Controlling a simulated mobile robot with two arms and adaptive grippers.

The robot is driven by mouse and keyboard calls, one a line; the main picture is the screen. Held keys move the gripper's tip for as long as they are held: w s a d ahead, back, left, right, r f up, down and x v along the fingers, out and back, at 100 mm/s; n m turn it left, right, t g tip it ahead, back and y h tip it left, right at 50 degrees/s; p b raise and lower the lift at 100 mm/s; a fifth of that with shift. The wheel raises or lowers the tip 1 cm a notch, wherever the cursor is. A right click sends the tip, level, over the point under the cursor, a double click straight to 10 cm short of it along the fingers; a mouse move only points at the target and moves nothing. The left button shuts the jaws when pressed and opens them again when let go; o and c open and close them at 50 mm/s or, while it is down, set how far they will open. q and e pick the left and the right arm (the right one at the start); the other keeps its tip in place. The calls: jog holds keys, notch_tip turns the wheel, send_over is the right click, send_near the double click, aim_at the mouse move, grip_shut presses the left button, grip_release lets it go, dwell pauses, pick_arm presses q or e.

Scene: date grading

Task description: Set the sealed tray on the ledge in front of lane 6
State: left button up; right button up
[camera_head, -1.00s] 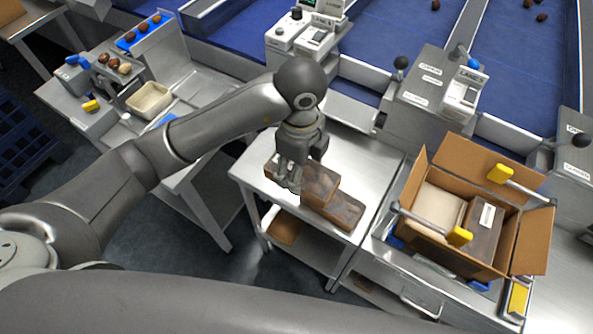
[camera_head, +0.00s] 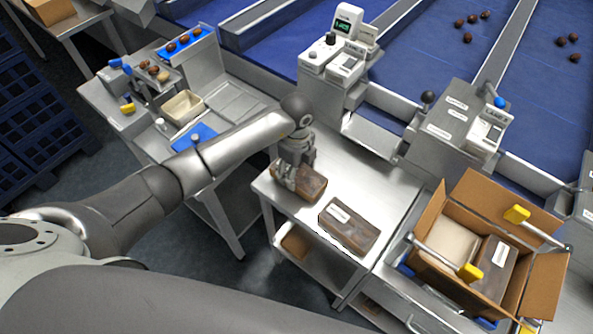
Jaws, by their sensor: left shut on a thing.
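My left gripper (camera_head: 291,183) points down, shut on a brown tray (camera_head: 312,187) at the left end of a steel cart top (camera_head: 382,190). I cannot tell whether this tray touches the cart top. A second dark brown tray (camera_head: 347,230) with a white label lies on the cart to its right, apart from it. Steel ledges show along the blue lanes, one at the middle (camera_head: 372,134) and one further right (camera_head: 535,183). The lane numbers are too small to read surely. My right gripper is out of view.
An open cardboard box (camera_head: 424,227) with a labelled dark tray (camera_head: 497,262) inside stands right of the cart. Lane machines (camera_head: 452,128) stand behind the cart. A grading bench (camera_head: 235,97) with a cream bin (camera_head: 182,107) is at left. The cart's back right is bare.

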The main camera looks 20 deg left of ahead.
pick_arm(q)
jog(key=shift+f, duration=0.7)
jog(key=shift+f, duration=0.2)
jog(key=o, duration=1.1)
